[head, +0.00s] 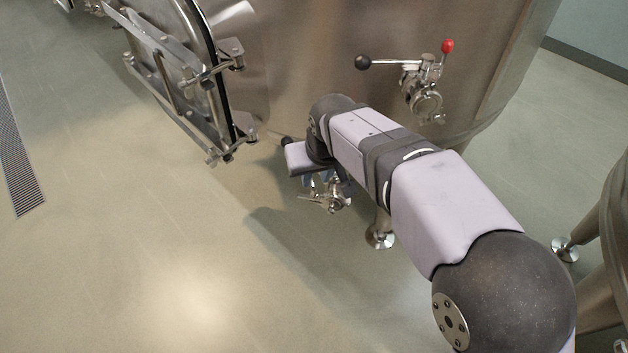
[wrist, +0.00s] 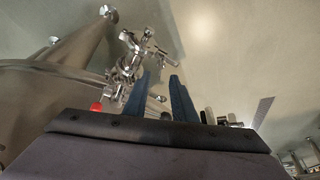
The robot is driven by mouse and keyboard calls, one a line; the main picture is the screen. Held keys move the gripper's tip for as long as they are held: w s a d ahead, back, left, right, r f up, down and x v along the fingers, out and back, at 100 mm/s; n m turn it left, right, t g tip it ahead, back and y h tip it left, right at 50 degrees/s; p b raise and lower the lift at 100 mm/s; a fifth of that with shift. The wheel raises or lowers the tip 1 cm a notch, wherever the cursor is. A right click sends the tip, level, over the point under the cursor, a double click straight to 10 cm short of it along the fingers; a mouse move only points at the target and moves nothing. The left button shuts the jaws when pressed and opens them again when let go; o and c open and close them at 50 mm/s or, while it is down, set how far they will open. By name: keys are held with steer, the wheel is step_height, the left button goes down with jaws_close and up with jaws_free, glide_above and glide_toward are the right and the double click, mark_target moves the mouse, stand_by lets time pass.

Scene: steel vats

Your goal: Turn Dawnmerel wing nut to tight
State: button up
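No name label can be read, so I cannot tell which fitting is Dawnmerel. In the head view, a bright metal clamp fitting (head: 330,198) with wing-like parts shows just below my gripper, partly hidden by my wrist. In the wrist view, my gripper (wrist: 160,76) has two blue fingers spread apart with a gap between them. A shiny clamp and valve fitting (wrist: 130,62) stands just left of and beyond the left finger. I see nothing clearly gripped. The wing nut itself is too small to make out surely, and contact cannot be told.
A steel vat (head: 300,60) fills the back. Its upper valve (head: 422,100) carries a black-knobbed lever (head: 363,62) and a red knob (head: 447,46). An open hatch door (head: 165,70) juts out at left. Vat feet (head: 380,238) stand on the floor. The floor at lower left is clear.

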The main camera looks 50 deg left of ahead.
mark_target(313, 184)
steer(key=shift+x, duration=2)
jaws_close()
